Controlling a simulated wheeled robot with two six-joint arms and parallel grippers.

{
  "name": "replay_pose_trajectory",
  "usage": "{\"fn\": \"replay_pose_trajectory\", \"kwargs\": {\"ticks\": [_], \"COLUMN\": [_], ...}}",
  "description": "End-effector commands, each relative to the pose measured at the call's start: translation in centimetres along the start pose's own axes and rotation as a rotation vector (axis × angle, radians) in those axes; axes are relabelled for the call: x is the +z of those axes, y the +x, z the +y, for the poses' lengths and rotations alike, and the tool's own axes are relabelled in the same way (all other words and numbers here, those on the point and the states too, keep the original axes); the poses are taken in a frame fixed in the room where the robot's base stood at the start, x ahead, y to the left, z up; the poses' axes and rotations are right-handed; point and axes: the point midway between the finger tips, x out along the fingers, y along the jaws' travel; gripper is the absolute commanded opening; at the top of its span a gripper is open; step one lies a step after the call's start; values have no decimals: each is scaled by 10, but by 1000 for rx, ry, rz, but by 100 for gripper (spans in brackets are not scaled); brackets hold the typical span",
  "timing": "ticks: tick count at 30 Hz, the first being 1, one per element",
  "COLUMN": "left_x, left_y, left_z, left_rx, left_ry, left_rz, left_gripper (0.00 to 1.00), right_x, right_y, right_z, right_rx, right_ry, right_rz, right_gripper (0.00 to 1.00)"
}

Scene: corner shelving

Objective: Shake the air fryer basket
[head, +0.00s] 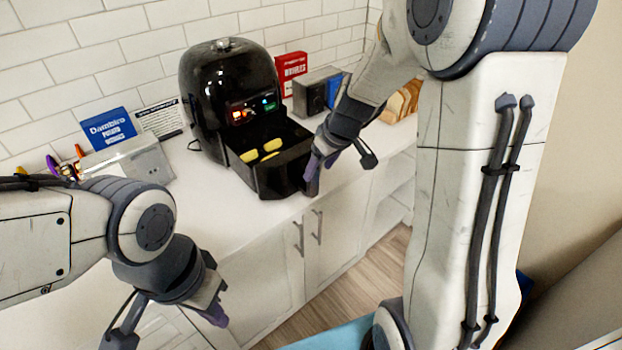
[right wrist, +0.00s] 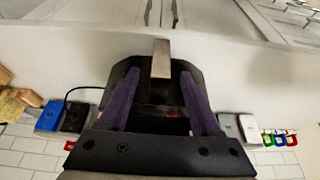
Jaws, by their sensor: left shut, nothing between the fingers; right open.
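The black air fryer (head: 215,85) stands on the white counter with lit displays on its front. Its basket (head: 270,185) is pulled out and holds a few yellow pieces (head: 262,151). In the right wrist view the basket's pale handle (right wrist: 161,58) points out between and just beyond the fingertips. My right gripper (head: 312,175) is at the basket's front right side, with its purple fingers (right wrist: 160,78) apart on either side of the handle line; contact cannot be told. My left gripper (head: 214,314) is shut and empty, low in front of the counter, away from the basket.
A silver toaster (head: 135,162), a blue box (head: 110,127) and a white card (head: 160,118) stand left of the fryer. A red box (head: 292,72), a grey appliance (head: 316,90) and bread (head: 401,100) are to its right. The counter (head: 225,205) is clear before the basket.

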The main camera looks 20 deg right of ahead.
Motion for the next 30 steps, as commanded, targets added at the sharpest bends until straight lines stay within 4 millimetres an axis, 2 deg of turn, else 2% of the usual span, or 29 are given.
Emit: {"fn": "replay_pose_trajectory", "kwargs": {"ticks": [3, 10, 15, 23, 24, 28, 30], "left_x": [0, 0, 0, 0, 0, 0, 0], "left_y": [1, 5, 5, 5, 5, 5, 5], "left_z": [0, 0, 0, 0, 0, 0, 0], "left_rx": [0, 0, 0, 0, 0, 0, 0], "left_ry": [0, 0, 0, 0, 0, 0, 0], "left_rz": [0, 0, 0, 0, 0, 0, 0], "left_gripper": [0, 0, 0, 0, 0, 0, 0], "right_x": [1, 0, 0, 0, 0, 0, 0], "right_y": [26, 60, 69, 69, 69, 69, 69], "right_z": [-1, -2, -2, -2, -2, -2, -2], "right_rx": [-3, -3, -1, 0, 0, 0, 0], "right_ry": [-1, -2, -3, -3, -3, -2, -2], "right_rz": [-6, -3, -1, -1, -1, -1, -1], "right_gripper": [65, 65, 65, 65, 50, 0, 0]}}
